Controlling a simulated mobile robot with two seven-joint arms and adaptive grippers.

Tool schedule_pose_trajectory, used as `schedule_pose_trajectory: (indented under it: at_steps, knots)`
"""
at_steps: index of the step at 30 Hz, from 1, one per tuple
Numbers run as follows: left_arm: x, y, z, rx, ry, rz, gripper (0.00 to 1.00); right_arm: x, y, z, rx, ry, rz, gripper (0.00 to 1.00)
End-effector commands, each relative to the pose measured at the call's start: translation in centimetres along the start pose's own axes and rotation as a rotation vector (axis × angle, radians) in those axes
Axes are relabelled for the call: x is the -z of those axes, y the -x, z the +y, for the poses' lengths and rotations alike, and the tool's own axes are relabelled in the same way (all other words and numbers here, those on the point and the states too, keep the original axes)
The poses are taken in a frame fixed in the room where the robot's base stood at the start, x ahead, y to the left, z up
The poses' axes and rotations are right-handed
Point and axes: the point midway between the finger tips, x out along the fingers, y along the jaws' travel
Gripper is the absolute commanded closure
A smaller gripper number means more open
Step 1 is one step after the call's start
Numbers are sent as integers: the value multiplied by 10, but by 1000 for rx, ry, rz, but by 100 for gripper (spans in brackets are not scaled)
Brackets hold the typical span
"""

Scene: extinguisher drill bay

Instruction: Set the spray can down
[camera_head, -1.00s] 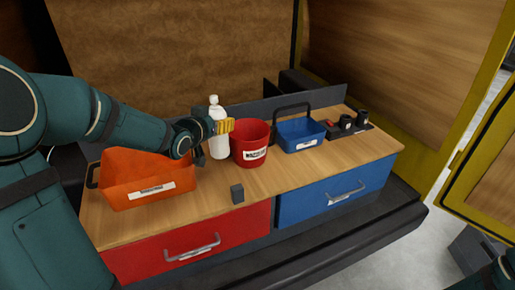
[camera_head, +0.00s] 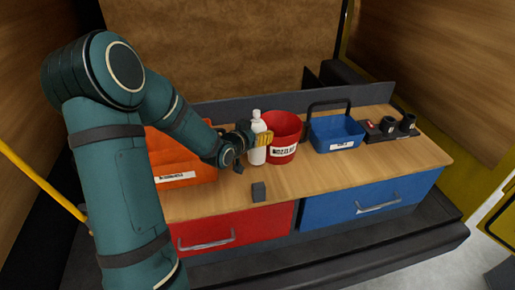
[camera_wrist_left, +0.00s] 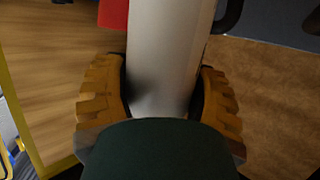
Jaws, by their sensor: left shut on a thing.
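The spray can (camera_head: 257,152), a white bottle with a narrow white cap, is upright just left of the red bucket (camera_head: 280,150) in the head view. My left gripper (camera_head: 262,139) is shut on it, with yellow fingers around its upper body. In the left wrist view the white can (camera_wrist_left: 165,60) stands between both yellow fingers of the left gripper (camera_wrist_left: 160,92). The can's base is at or very near the wooden bench top (camera_head: 325,178); I cannot tell whether it touches. My right gripper is out of view.
An orange bin (camera_head: 182,178) is on the left, partly behind my arm. A blue caddy (camera_head: 335,133) and a black holder (camera_head: 388,130) are to the right. The front right bench top is clear.

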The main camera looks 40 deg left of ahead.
Motion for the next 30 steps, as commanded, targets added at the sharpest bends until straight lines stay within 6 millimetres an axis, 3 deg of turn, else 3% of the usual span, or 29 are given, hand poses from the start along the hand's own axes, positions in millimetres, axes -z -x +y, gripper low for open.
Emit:
schedule_pose_trajectory:
  at_steps: [17,29,30]
  knots:
    - [-56,-18,0,2,1,1,82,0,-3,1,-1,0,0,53]
    - [-59,-19,0,1,-1,4,82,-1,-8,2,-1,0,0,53]
    - [-60,-19,0,1,0,1,32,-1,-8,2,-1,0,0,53]
